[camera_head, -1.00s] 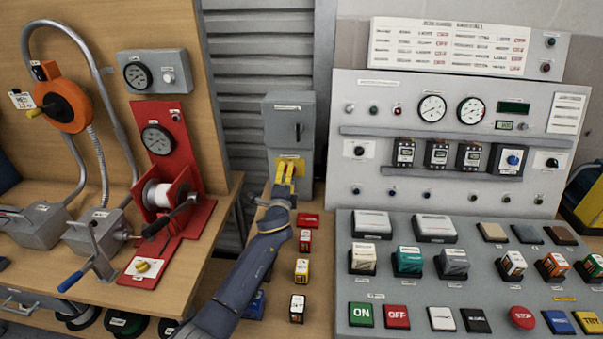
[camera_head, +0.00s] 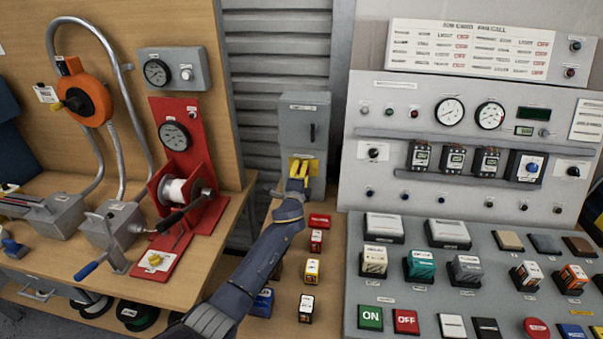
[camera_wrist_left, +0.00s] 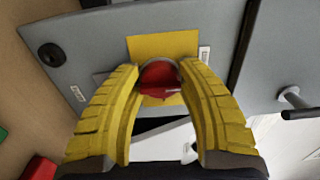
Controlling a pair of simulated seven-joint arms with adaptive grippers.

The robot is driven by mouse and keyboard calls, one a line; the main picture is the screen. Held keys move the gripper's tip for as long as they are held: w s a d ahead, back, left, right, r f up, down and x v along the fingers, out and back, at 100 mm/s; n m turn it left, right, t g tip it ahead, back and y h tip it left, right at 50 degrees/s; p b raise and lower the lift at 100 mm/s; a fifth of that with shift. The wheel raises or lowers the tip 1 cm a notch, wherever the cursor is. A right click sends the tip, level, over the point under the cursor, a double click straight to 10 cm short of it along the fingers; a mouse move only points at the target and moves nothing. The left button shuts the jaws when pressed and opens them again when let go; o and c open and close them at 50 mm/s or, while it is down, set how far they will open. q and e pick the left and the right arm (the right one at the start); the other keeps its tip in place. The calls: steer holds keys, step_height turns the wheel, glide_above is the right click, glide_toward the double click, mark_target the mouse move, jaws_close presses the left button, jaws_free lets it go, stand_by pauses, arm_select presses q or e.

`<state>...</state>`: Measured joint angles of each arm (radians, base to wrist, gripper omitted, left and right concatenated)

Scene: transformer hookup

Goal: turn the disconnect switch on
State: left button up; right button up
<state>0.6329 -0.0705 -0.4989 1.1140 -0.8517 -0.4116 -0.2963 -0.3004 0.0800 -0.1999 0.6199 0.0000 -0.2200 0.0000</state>
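The disconnect switch is a red knob (camera_wrist_left: 160,82) on a yellow plate (camera_wrist_left: 178,44), seen in the left wrist view. The plate is on the front of a grey box (camera_head: 301,108), which stands behind the bench. My left gripper (camera_head: 297,170) has yellow fingers and reaches up to the lower front of this box. In the left wrist view its curved fingers (camera_wrist_left: 160,72) come together on both sides of the knob and appear to touch it. In the head view the fingers hide the knob. My right gripper is in neither view.
A black handle (camera_head: 312,132) sits higher on the box. Small labelled blocks (camera_head: 312,270) line the bench right of my left arm. A sloped button panel (camera_head: 495,258) stands at right, a red winch stand (camera_head: 190,215) at left.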

arm_select(q)
steer(key=c, duration=0.6)
steer(key=shift+m, duration=0.4)
steer(key=m, duration=0.3)
steer(key=shift+r, duration=0.1)
steer(key=m, duration=0.3)
steer(key=shift+m, duration=0.4)
steer(key=m, duration=0.5)
steer(key=shift+d+r, duration=0.1)
steer(key=shift+r, duration=0.05)
steer(key=m, duration=0.5)
steer(key=shift+d, duration=0.1)
steer(key=shift+m, duration=0.3)
steer(key=o, duration=1.3)
steer(key=shift+c, duration=0.2)
